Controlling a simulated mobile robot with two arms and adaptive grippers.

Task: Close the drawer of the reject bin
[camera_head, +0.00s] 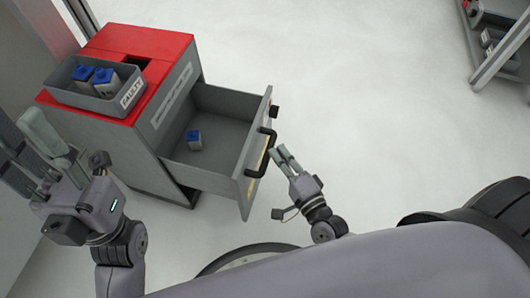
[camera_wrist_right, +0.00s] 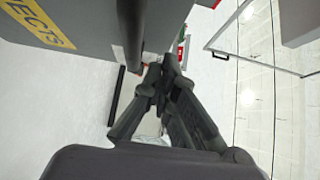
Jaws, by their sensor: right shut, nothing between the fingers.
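The reject bin (camera_head: 178,95) is a grey cabinet with a red top, at the upper left of the head view. Its drawer (camera_head: 229,110) is pulled well out to the right, and a small blue-and-grey item (camera_head: 194,140) lies inside. The black handle (camera_head: 262,155) is on the drawer's front; a dark bar shows close up in the right wrist view (camera_wrist_right: 131,35). My right gripper (camera_head: 281,155) is shut and empty, just outside the drawer front beside the handle; I cannot tell whether they touch. My left gripper (camera_head: 28,142) is open and empty, left of the bin.
A grey tray (camera_head: 68,94) with blue-topped items (camera_head: 103,80) stands on the bin's red top. A shelf unit (camera_head: 497,50) stands at the far upper right. The pale floor (camera_head: 350,90) right of the drawer is clear. A wall panel edges the left side.

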